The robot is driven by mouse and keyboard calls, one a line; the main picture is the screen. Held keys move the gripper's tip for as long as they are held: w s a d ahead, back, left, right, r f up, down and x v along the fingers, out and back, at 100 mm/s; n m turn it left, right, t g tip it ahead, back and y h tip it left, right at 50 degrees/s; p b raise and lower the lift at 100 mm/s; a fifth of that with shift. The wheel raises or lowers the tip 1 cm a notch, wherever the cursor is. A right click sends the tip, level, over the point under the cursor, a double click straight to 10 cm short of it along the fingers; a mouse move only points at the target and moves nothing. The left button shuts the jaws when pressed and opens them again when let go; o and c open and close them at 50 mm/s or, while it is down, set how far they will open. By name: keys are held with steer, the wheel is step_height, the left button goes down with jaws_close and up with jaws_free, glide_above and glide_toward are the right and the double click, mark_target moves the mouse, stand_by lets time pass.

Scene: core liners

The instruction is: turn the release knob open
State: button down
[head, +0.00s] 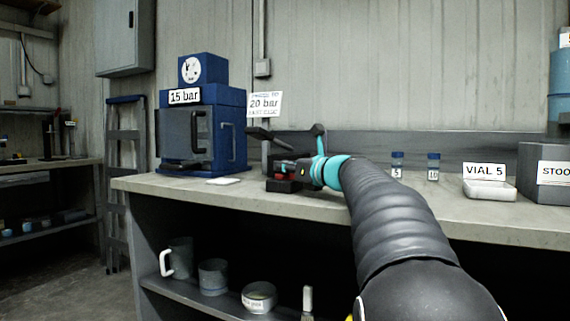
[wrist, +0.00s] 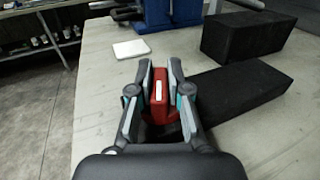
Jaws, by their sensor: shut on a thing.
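The release knob (wrist: 158,92) is red with a pale mark on top, and sits low over the bench in the wrist view. My gripper (wrist: 158,72) has its two fingers closed around the knob from both sides. In the head view my gripper (head: 275,170) reaches left over the bench, just above a dark block (head: 283,186). A bit of red shows there under the fingers. My fingers hide part of the knob, and I cannot tell its turn angle.
A blue press (head: 188,138) marked 15 bar stands left, with a 20 bar sign (head: 265,104) beside it. Dark blocks (wrist: 243,92) lie close right of my gripper in the wrist view. Vials (head: 397,164) and a white tray (head: 489,189) stand right. A white pad (wrist: 131,49) lies flat.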

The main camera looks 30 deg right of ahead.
steer(key=n+y+p, duration=0.1)
steer(key=n+g+y+p, duration=0.1)
steer(key=p, duration=0.1)
steer(key=n+g+y+p, duration=0.1)
steer(key=y, duration=0.1)
steer(key=shift+r, duration=0.25)
steer(key=n+g+y+p, duration=0.1)
steer(key=y+p, duration=0.1)
steer(key=shift+f+p, duration=0.15)
steer(key=shift+p, duration=0.15)
steer(key=shift+f+n, duration=0.15)
steer(key=shift+n, duration=0.15)
steer(key=c, duration=1.1)
jaws_free()
steer(key=shift+a, duration=0.1)
